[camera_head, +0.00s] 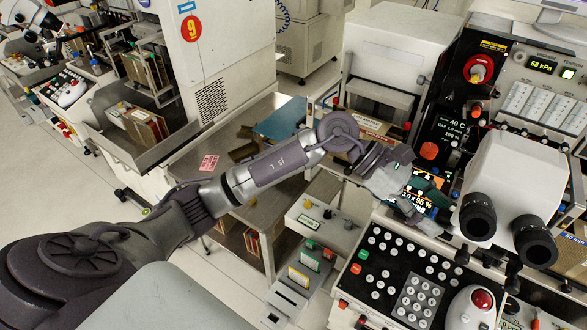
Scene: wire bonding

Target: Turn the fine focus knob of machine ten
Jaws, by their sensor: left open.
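My left arm reaches in from the lower left. Its gripper (412,195) is open and empty, in front of the machine at the right, near a small lit screen (428,188) that it partly covers. This machine has a white microscope head (516,178) with two black eyepieces (478,216), to the right of the gripper and apart from it. No number ten shows on it. Small black knobs (462,255) sit below the microscope; I cannot tell which knob is the fine focus. My right gripper is not in view.
A black keypad panel (385,262) and a trackball unit with a red ball (482,299) lie below the microscope. A steel table (262,172) stands left of the machine. A white machine marked 9 (190,28) stands farther left. Open floor (45,190) lies at the left.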

